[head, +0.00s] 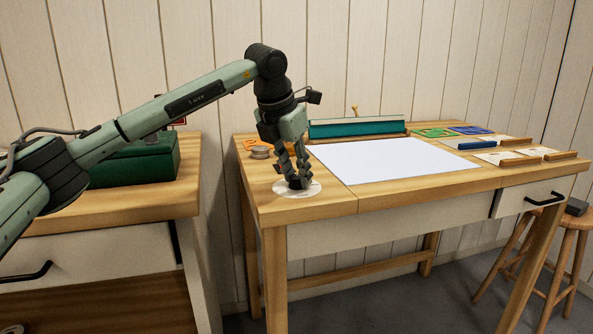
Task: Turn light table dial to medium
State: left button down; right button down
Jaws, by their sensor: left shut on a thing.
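The light table (390,160) has a white lit panel set in a wooden top. At its front left corner is a round pale dial plate (311,190). My left gripper (296,182) points down over this plate, with its fingers shut on the dial knob. The fingers mostly hide the knob, and its setting cannot be read. My right gripper is not in view.
A teal-fronted box (355,129) stands at the back of the light table. An orange piece and a small grey round tin (260,153) lie behind my gripper. Cards and wooden strips lie on the right. A green box (135,162) sits on the left cabinet; a stool (560,230) stands at right.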

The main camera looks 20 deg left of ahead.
pick_arm(q)
jog(key=m+p, duration=0.1)
jog(key=m, duration=0.1)
jog(key=m+g+h+p, duration=0.1)
jog(key=m, duration=0.1)
jog(key=m+h+p, duration=0.1)
jog(key=m+p, duration=0.1)
jog(key=m, duration=0.1)
jog(key=shift+w+a+r+g, duration=0.1)
jog(key=shift+a+r+g, duration=0.05)
jog(key=shift+r+g, duration=0.15)
jog(key=m+p, duration=0.1)
jog(key=m, duration=0.1)
jog(key=m+g+h+p, duration=0.1)
jog(key=m, duration=0.1)
jog(key=shift+w+f+m, duration=0.1)
jog(key=shift+f+m, duration=0.1)
jog(key=shift+m, duration=0.2)
jog(key=shift+m+g+p, duration=0.4)
jog(key=shift+m+g, duration=0.1)
jog(key=shift+m, duration=0.3)
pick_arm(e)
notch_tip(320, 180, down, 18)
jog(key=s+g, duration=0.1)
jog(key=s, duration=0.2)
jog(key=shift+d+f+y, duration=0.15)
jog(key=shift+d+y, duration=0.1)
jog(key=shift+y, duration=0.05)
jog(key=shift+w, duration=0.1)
